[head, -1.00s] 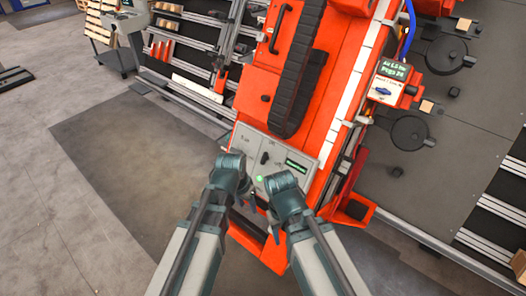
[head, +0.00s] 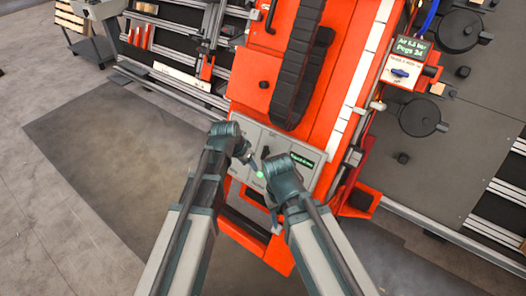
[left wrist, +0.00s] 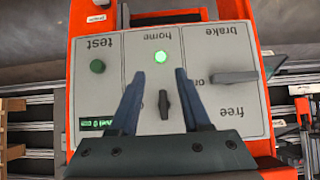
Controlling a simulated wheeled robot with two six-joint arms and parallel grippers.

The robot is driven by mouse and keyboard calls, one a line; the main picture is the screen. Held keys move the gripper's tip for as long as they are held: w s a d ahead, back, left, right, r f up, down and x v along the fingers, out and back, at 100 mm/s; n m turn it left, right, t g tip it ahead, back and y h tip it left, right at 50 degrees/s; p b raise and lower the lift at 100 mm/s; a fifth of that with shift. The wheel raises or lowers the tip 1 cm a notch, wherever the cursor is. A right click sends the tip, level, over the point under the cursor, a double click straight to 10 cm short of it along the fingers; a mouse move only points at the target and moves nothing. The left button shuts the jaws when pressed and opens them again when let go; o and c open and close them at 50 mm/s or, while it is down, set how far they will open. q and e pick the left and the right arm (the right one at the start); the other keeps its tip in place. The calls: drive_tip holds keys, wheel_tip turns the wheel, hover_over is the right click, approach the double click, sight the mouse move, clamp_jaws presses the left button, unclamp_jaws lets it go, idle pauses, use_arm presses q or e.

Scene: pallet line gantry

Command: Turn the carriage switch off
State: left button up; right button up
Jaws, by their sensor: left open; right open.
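The grey control panel (head: 246,136) is on the red carriage; the left wrist view shows it upside down (left wrist: 225,115). I cannot tell which control is the carriage switch; no such label is readable. My left gripper (head: 248,159) is open over the panel; its fingers (left wrist: 160,78) frame the black knob in the picture, with no visible grip. My right gripper (head: 273,210) is open and empty by the panel's lower edge.
A box with a blue knob (head: 400,73) and a green display stands right of the carriage. A black cable chain (head: 297,65) runs up the carriage. A green button (left wrist: 97,66) is beside "test". Open floor (head: 100,150) lies left.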

sight(263, 152)
use_arm(q)
drive_tip(key=w+d, duration=0.1)
drive_tip(key=w, duration=0.1)
drive_tip(key=w+d, duration=0.3)
drive_tip(key=w, duration=0.1)
drive_tip(key=shift+w+d, duration=0.35)
drive_tip(key=shift+w+d+f+b, duration=0.15)
drive_tip(key=shift+f+b, duration=0.4)
drive_tip(key=shift+b, duration=0.05)
drive_tip(key=shift+c, duration=0.3)
clamp_jaws()
